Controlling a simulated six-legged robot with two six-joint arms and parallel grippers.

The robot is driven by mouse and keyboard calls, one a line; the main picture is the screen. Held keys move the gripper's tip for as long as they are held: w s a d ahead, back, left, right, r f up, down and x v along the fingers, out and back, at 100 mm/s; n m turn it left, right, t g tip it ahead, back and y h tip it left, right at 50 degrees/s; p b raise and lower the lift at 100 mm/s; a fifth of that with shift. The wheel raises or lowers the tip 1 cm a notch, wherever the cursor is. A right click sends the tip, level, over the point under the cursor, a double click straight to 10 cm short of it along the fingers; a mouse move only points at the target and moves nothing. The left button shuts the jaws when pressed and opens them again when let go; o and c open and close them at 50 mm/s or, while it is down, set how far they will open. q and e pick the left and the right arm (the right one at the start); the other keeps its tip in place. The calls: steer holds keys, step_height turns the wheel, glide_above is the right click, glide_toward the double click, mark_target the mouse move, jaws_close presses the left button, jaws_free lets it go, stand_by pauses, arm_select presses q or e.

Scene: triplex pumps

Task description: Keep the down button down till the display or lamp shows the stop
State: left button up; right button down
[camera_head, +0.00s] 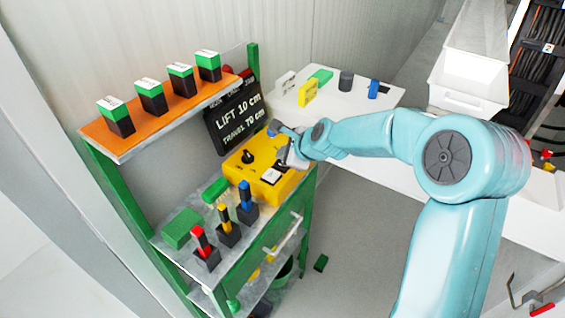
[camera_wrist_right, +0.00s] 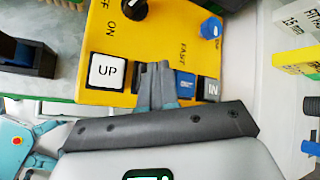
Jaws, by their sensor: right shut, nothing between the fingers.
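The yellow control box (camera_head: 283,189) stands on the green bench. The wrist view shows its white UP button (camera_wrist_right: 107,70), a blue button (camera_wrist_right: 185,86) partly covered by my fingers, and a dark IN button (camera_wrist_right: 209,89). No button marked DOWN is readable; my fingers cover the panel between UP and the blue button. My right gripper (camera_wrist_right: 157,78) is shut and empty, with its tips at the panel; I cannot tell whether they press anything. It reaches the box in the head view (camera_head: 284,150). The black display (camera_head: 235,120) reads LIFT 10 cm, TRAVEL 70 cm. My left gripper is out of view.
The box also carries a black OFF/ON knob (camera_wrist_right: 134,8) and a blue knob (camera_wrist_right: 211,28). An orange shelf (camera_head: 150,128) with several green-topped blocks is at the left. Several coloured tools stand before the box. A white table (camera_head: 335,115) holds small parts behind.

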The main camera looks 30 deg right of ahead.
steer(key=shift+f+b, duration=0.45)
steer(key=shift+f, duration=0.25)
stand_by(0.6)
steer(key=shift+r, duration=0.15)
stand_by(2.6)
steer(key=shift+r+p, duration=0.85)
steer(key=shift+p, duration=0.2)
step_height(320, 180, up, 5)
steer(key=p, duration=0.5)
steer(key=shift+r, duration=0.1)
steer(key=shift+w, duration=0.1)
steer(key=shift+s, duration=0.2)
